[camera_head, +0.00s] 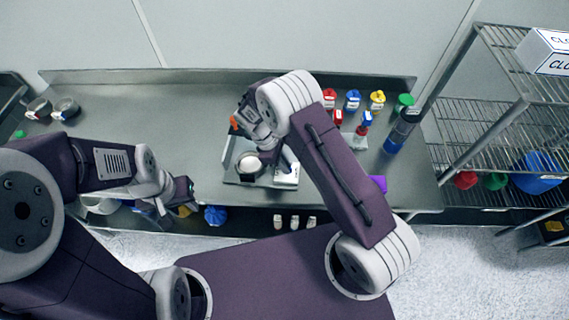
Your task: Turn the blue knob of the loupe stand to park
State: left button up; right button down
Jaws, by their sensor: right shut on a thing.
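My right arm reaches over the workbench, and its gripper (272,148) points down at the grey tray (231,170) in the middle. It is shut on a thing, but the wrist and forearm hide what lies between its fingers. I cannot make out the loupe stand or its blue knob for certain. A round white piece with a dark part (248,164) and a white block (286,178) sit in the tray, close to the gripper. My left gripper (186,191) is at the bench's front edge, left of the tray. Its jaw opening cannot be made out.
Red, blue, yellow and green capped containers (352,101) stand at the back right of the bench (140,130). A dark bottle with a blue end (396,140) is further right. Tape-like rings (65,108) lie at the far left. A wire rack (480,120) stands right.

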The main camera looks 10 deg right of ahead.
jog(key=shift+d+n, duration=0.1)
jog(key=shift+n, duration=0.5)
jog(key=c, duration=1.6)
grip_release()
jog(key=shift+o, duration=0.6)
jog(key=shift+s, duration=0.15)
jog(key=b+v, duration=0.1)
jog(key=v, duration=0.8)
jog(key=shift+b, duration=0.35)
jog(key=shift+s, duration=0.1)
